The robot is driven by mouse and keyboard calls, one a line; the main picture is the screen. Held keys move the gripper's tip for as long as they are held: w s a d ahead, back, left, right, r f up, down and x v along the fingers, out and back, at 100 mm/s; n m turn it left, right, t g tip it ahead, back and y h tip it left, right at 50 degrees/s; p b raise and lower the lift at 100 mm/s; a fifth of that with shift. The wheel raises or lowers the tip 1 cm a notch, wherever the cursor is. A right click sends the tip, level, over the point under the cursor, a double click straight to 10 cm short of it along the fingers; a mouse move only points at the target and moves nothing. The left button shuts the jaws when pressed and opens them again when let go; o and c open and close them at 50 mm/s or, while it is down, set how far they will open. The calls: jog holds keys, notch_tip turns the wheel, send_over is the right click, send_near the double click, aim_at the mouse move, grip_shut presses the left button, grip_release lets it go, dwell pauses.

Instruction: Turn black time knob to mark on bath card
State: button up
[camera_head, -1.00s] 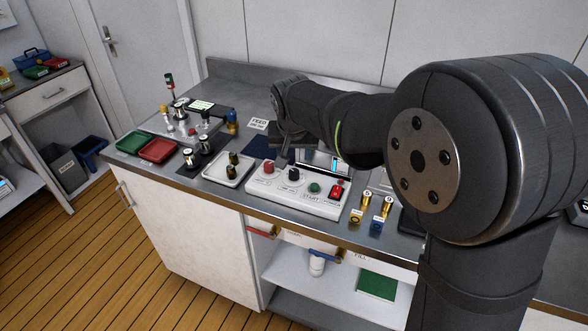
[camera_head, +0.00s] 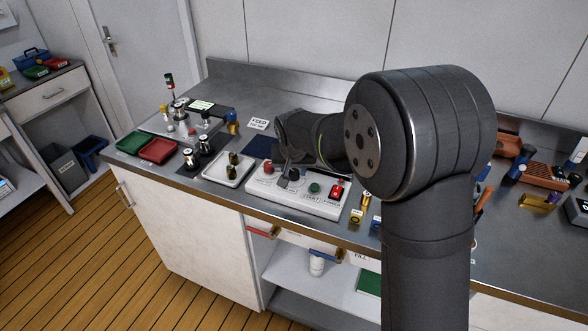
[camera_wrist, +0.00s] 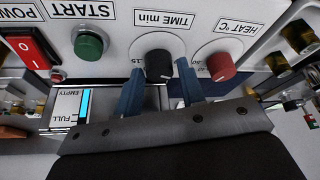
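The black time knob (camera_wrist: 160,66) sits on the white panel under the upside-down "TIME min" label in the wrist view, with a "15" mark beside it. In the head view the black knob (camera_head: 294,173) is partly covered by my gripper. My gripper (camera_wrist: 160,68) is open, with one blue-grey fingertip on each side of the knob and small gaps seeming to show. I cannot tell how deep the fingers reach. The knob's pointer is not clear. No bath card is readable; a white card (camera_head: 258,123) behind the panel seems to read "FEED".
The red heat knob (camera_wrist: 221,67) is close beside the right finger. A green start button (camera_wrist: 90,44), red power switch (camera_wrist: 31,57) and level display (camera_wrist: 75,106) are on the other side.

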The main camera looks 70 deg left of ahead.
jog(key=c, duration=0.6)
jog(key=m+t, duration=0.1)
jog(key=m, duration=0.2)
jog(key=m+t+h, duration=0.1)
jog(key=m, duration=0.2)
jog(key=shift+s+a+m+h, duration=0.15)
jog(key=shift+s+m+h, duration=0.05)
jog(key=shift+m+h, duration=0.1)
jog(key=m+h, duration=0.1)
jog(key=m, duration=0.1)
jog(key=m+h, duration=0.1)
jog(key=m, duration=0.2)
jog(key=shift+a+m+t, duration=0.1)
jog(key=shift+m+t, duration=0.2)
jog(key=m+h, duration=0.2)
jog(key=m, duration=0.3)
jog(key=shift+a, duration=0.15)
jog(key=shift+m, duration=0.4)
